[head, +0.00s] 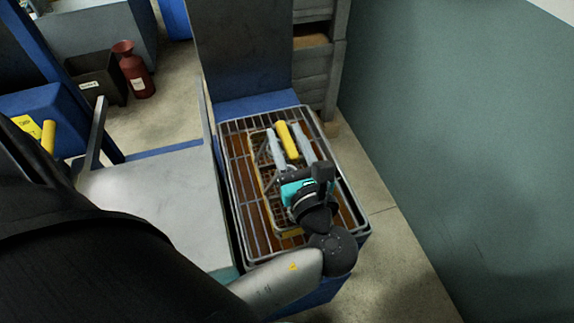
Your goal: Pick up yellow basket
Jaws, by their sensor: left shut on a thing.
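The yellow basket (263,189) is a low wire basket with thin yellow edges. It sits within a larger grey wire basket on a blue stand in the middle of the head view. A thick yellow handle (289,141) shows at its far side. My left gripper (289,147) reaches over the basket from the bottom of the view, with its two grey fingers on either side of the yellow handle, shut on it. The gripper's body and wrist hide much of the basket's right and near parts. My right gripper is not in view.
A grey table (160,200) stands at left, and a dark panel (243,50) rises behind. A green wall (460,150) is at right. A red bottle (135,75) stands on the floor at the far left.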

